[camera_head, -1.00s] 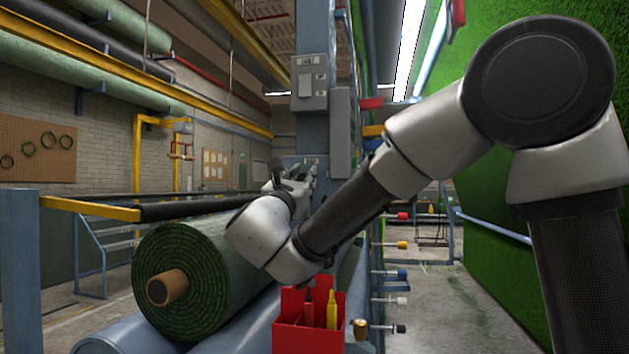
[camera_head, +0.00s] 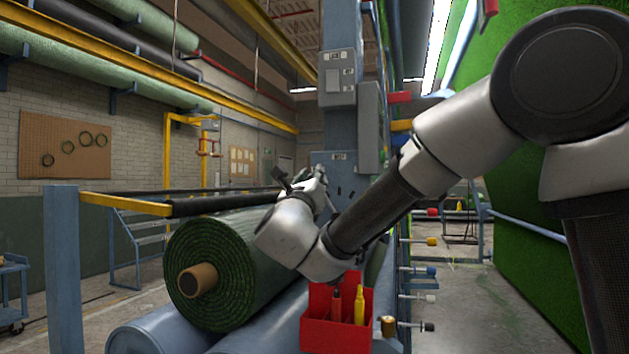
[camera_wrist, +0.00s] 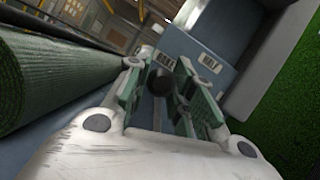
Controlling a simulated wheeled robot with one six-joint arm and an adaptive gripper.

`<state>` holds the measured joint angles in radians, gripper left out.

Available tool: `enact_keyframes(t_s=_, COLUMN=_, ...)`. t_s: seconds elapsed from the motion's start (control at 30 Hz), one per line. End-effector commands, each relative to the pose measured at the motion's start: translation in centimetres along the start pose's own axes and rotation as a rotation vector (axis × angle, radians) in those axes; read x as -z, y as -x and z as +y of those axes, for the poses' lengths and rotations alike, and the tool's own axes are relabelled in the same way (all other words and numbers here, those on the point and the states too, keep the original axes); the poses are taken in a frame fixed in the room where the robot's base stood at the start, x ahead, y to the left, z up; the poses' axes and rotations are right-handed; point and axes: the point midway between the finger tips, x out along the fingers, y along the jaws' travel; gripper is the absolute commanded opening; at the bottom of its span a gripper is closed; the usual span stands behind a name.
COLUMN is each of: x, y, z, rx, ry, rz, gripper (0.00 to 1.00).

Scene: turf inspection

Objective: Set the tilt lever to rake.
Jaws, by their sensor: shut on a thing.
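The tilt lever's dark round knob (camera_wrist: 160,82) sits between the two green-padded fingers of my gripper (camera_wrist: 162,92) in the wrist view. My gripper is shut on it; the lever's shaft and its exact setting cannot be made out. In the head view my gripper (camera_head: 322,188) is at the lower front of the blue-grey column (camera_head: 341,120), and the lever is hidden behind it. Small label plates (camera_wrist: 210,62) show on the column beyond the fingers, too small to read.
A green turf roll (camera_head: 235,262) lies on blue rollers (camera_head: 160,335) below and left of my gripper. A red tool box (camera_head: 337,330) with a yellow tool stands below my forearm. Pegs with coloured ends (camera_head: 425,241) stick out right of it. A turf wall (camera_head: 545,170) stands at right.

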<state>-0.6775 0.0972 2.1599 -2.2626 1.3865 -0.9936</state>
Motion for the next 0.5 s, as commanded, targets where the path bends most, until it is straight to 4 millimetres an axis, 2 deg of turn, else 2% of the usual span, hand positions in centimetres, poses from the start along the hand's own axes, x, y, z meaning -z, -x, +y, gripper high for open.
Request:
enact_keyframes(t_s=0.23, x=0.12, y=0.10, z=0.21, rx=-0.006, ry=0.003, rz=0.002, gripper=0.00)
enact_keyframes(t_s=0.27, x=0.13, y=0.10, z=0.22, rx=-0.006, ry=0.002, rz=0.002, gripper=0.27)
enact_keyframes(t_s=0.3, x=0.13, y=0.09, z=0.22, rx=-0.006, ry=0.002, rz=0.002, gripper=0.34)
enact_keyframes(t_s=0.37, x=0.11, y=0.08, z=0.19, rx=-0.005, ry=0.002, rz=0.002, gripper=0.45)
enact_keyframes(t_s=0.5, x=0.08, y=0.06, z=0.13, rx=-0.004, ry=0.001, rz=0.001, gripper=0.46)
